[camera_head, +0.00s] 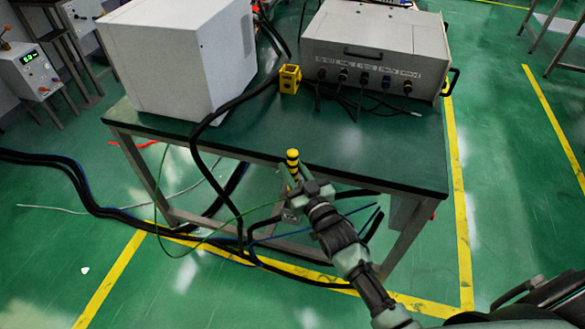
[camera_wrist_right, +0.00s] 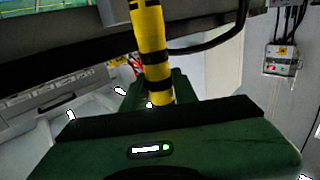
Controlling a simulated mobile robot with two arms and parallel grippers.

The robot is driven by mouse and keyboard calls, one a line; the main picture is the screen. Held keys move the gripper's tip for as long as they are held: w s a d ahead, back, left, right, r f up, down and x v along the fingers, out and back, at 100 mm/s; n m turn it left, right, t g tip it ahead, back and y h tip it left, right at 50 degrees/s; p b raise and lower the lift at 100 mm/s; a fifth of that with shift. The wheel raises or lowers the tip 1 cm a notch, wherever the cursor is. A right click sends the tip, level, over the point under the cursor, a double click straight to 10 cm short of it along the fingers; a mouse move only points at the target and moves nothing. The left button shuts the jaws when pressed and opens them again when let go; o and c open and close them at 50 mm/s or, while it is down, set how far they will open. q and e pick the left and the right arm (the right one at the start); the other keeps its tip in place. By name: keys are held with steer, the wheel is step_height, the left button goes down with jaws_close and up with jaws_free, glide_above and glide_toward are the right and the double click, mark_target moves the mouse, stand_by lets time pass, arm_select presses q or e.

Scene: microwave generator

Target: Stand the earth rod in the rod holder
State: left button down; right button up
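The earth rod (camera_head: 292,160) has yellow and black bands at its top end. It shows in front of the table's front edge in the head view, and its lower part is hidden by my gripper. My right gripper (camera_head: 298,187) is shut on it. In the right wrist view the banded rod (camera_wrist_right: 153,50) stands between the two green fingers (camera_wrist_right: 157,92). The rod holder (camera_head: 289,79) is a small yellow block with a dark opening. It stands on the table behind the rod, apart from it. My left gripper is in neither view.
The green-topped table (camera_head: 375,150) carries a white cabinet (camera_head: 175,60) left of the holder and a grey instrument box (camera_head: 378,45) right of it. Black cables (camera_head: 235,103) run over the front edge. A thin green wire (camera_head: 185,252) hangs below the table.

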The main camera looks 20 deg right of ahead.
steer(key=o, duration=0.3)
steer(key=shift+s, duration=0.15)
steer(key=s+d, duration=0.1)
steer(key=s, duration=0.6)
steer(key=shift+s, duration=0.25)
steer(key=shift+d, duration=0.1)
